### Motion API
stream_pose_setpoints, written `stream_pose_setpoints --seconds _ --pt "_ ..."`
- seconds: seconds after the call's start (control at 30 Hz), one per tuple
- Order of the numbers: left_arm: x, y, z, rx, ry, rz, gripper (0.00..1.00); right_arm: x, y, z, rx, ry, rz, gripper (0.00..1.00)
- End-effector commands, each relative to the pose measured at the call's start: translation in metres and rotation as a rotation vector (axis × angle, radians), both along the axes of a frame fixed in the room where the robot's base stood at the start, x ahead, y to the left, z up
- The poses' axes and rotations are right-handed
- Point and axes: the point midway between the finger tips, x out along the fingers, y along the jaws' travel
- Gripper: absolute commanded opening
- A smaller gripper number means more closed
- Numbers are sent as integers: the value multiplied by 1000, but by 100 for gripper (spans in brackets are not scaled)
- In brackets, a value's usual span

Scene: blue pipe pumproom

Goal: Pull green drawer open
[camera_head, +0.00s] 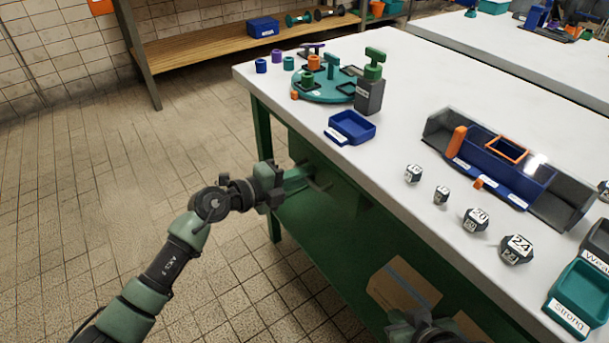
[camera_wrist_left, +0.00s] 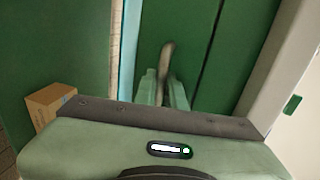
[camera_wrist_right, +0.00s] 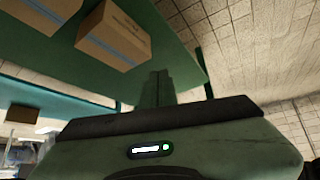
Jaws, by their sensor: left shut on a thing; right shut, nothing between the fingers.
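The green drawer sits under the white tabletop at the bench's near left; its flat green front (camera_wrist_left: 185,30) shows in the left wrist view. A curved metal handle (camera_wrist_left: 168,58) stands out from it. My left gripper (camera_wrist_left: 163,90) is shut on this handle, with a finger on each side. In the head view my left gripper (camera_head: 303,178) reaches the bench side from the left, and the arm hides part of the drawer. I cannot tell how far the drawer stands out. My right gripper (camera_wrist_right: 158,88) is shut and empty, near the lower shelf.
Cardboard boxes (camera_head: 398,287) lie on the bench's green lower shelf, near my right gripper. The white bench top (camera_head: 400,120) carries a blue tray (camera_head: 352,127), numbered dice and bins. Tiled floor (camera_head: 110,200) to the left is clear. A wooden shelf (camera_head: 220,42) stands behind.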

Motion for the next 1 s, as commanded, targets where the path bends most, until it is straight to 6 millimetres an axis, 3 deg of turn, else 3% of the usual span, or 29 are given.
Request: stream_pose_setpoints --seconds 0.83,1.0 --pt "-1 1 -1 1 1 -1 0 -1 -1 0 -2 4 -1 0" --pt "-6 7 0 1 5 0 0 -20 -8 -9 -23 102 -11 0"
